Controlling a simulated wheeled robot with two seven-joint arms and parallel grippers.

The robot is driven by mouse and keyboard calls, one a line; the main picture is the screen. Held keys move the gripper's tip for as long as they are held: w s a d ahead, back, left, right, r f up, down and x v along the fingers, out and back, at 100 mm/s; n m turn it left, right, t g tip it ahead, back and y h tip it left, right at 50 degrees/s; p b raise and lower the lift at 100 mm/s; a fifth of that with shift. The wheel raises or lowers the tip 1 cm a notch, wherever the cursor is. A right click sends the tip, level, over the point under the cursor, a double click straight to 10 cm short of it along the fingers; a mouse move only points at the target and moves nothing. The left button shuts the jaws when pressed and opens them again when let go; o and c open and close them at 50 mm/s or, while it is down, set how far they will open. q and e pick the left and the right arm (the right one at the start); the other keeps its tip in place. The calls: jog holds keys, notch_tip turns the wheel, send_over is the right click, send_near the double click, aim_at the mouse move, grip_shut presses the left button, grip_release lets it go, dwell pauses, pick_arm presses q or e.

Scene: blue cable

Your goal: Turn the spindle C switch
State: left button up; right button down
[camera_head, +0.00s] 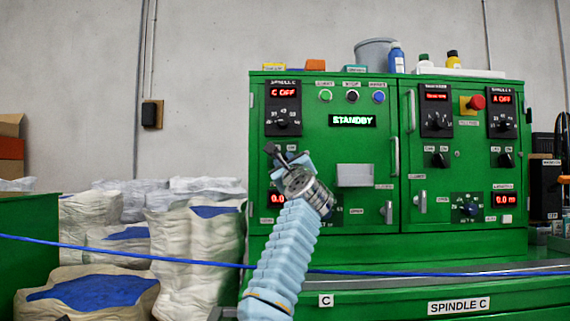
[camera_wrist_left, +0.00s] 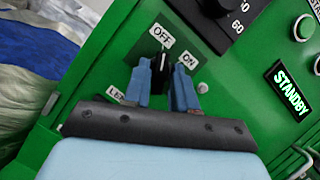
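The spindle C switch (camera_wrist_left: 160,64) is a small black knob on the green panel, seen in the left wrist view between an OFF label (camera_wrist_left: 161,35) and an ON label (camera_wrist_left: 187,59). My left gripper (camera_wrist_left: 162,78) is open, with one blue finger on each side of the knob; I cannot tell whether either finger touches it. In the head view my left gripper (camera_head: 284,160) covers the switch area, below the spindle C dial (camera_head: 283,122). The red spindle C display (camera_head: 283,92) reads C OFF. My right gripper is not in view.
The green cabinet carries a STANDBY display (camera_head: 352,121), a red emergency button (camera_head: 475,102) and a handle (camera_head: 394,156). A blue cable (camera_head: 400,274) runs across the front. Filled sacks (camera_head: 195,245) stand at the left. A SPINDLE C label (camera_head: 458,305) is on the lower front.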

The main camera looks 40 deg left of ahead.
pick_arm(q)
jog(key=shift+o, duration=0.8)
jog(key=b+v, duration=1.1)
jog(key=v, duration=0.2)
jog(key=shift+s+d+f+b, duration=0.2)
jog(key=shift+d+b, duration=0.1)
